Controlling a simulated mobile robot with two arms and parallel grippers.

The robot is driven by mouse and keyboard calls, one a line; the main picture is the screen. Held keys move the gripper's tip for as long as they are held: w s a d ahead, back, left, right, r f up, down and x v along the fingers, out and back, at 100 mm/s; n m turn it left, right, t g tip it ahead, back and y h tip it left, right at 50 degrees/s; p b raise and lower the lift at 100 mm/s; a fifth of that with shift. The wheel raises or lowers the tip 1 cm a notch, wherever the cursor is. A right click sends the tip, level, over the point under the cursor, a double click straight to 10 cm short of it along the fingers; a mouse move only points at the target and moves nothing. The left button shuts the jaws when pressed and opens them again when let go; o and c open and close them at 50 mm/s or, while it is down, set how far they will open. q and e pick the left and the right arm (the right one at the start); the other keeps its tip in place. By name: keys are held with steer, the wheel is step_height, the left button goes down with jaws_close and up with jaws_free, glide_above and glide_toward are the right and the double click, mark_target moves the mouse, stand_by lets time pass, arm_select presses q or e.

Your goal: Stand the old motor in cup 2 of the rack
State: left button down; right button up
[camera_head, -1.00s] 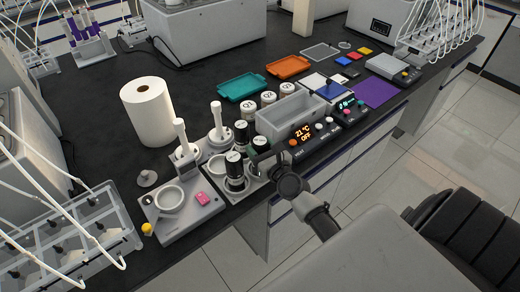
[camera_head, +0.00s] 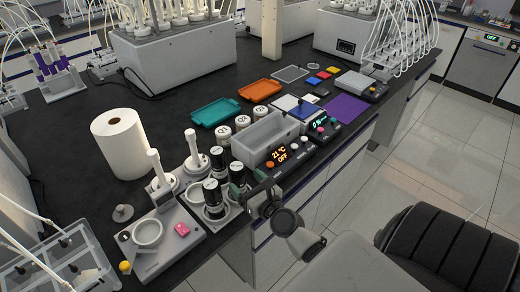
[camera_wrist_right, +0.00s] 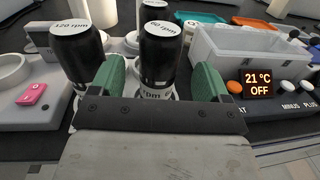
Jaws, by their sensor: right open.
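Black cylindrical motors with white tops stand upright in a grey holder with several cups on the bench. The motor marked 120 rpm (camera_wrist_right: 75,55) is at left in the right wrist view and shows in the head view (camera_head: 212,197). The motor marked 60 rpm (camera_wrist_right: 162,45) appears between my right gripper's green fingers (camera_wrist_right: 160,88), its lower part hidden by the gripper. In the head view my right gripper (camera_head: 248,183) is at the front bench edge, beside the motors, open. Which motor is the old one, and the cup numbers, I cannot tell. My left gripper is not in view.
A grey open box (camera_head: 262,140) and a control panel reading 21 °C OFF (camera_head: 282,155) are right of the motors. A unit with a round cup and pink button (camera_head: 182,230) is at left. A white paper roll (camera_head: 120,145) stands behind. White-stemmed pieces (camera_head: 157,168) rise nearby.

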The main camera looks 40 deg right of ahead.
steer(key=s+b, duration=0.2)
steer(key=s, duration=0.4)
steer(key=s+a+f+n+g, duration=0.2)
steer(key=s+f+n+g, duration=0.3)
steer(key=f, duration=0.6)
steer(key=s+a+f+n+g+y, duration=0.1)
steer(key=s+a+f+n, duration=0.1)
steer(key=f+n, duration=0.7)
steer(key=s+a+f+n+g, duration=0.25)
steer(key=s+f+n, duration=0.2)
steer(key=f, duration=0.75)
steer(key=s+a+f+n+g, duration=0.1)
steer(key=s+f+n+g, duration=0.3)
steer(key=s+f+n, duration=0.3)
steer(key=s+a+f+n+g, duration=0.1)
steer(key=s+f+n+g, duration=0.3)
steer(key=s+f+n, duration=0.4)
steer(key=s+n, duration=0.5)
steer(key=s, duration=0.2)
steer(key=shift+s+f, duration=0.2)
steer(key=shift+s, duration=0.05)
